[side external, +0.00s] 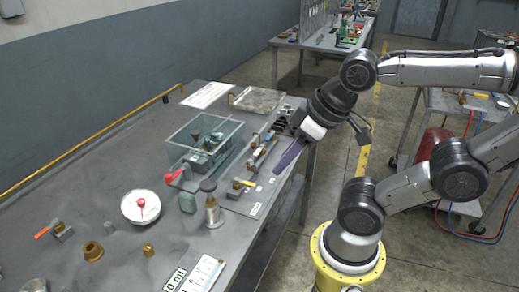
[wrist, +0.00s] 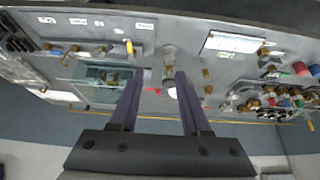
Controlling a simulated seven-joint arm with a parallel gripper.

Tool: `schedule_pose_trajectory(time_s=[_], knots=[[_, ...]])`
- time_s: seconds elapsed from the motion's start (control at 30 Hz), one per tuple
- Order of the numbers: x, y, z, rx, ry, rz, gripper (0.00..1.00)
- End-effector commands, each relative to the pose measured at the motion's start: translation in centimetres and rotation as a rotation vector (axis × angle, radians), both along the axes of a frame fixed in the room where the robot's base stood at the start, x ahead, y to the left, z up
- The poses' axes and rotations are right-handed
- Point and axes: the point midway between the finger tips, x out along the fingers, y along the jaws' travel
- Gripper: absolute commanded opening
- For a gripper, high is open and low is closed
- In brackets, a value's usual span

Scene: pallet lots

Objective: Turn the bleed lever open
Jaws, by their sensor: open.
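Several levers show, and I cannot tell for certain which is the bleed lever. A red lever (side external: 173,177) sits at the front corner of a clear tank (side external: 205,145). A small yellow lever (side external: 243,183) stands on a plate at the bench's right edge; a yellow lever also shows in the wrist view (wrist: 128,47). An orange-handled valve (side external: 43,232) lies at the far left. My gripper (side external: 280,171) has purple fingers, open and empty, above the bench's right edge. In the wrist view its fingers (wrist: 158,77) are apart, with a metal cylinder (wrist: 169,58) beyond them.
Brass fittings (side external: 93,250) and a white card (side external: 207,272) lie near the front. The left middle of the bench is mostly clear.

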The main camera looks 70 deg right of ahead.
Motion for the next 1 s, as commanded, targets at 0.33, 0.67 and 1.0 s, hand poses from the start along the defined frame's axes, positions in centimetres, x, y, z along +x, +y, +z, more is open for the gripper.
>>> schedule_pose_trajectory(time_s=[0.33, 0.67, 1.0], knots=[[0.0, 0.0, 0.0, 0.000, 0.000, 0.000, 0.47], [0.1, 0.0, 1.1, 0.088, 0.001, -0.164, 0.47], [6.1, -2.6, 5.6, 0.264, 0.083, -0.657, 0.47]])
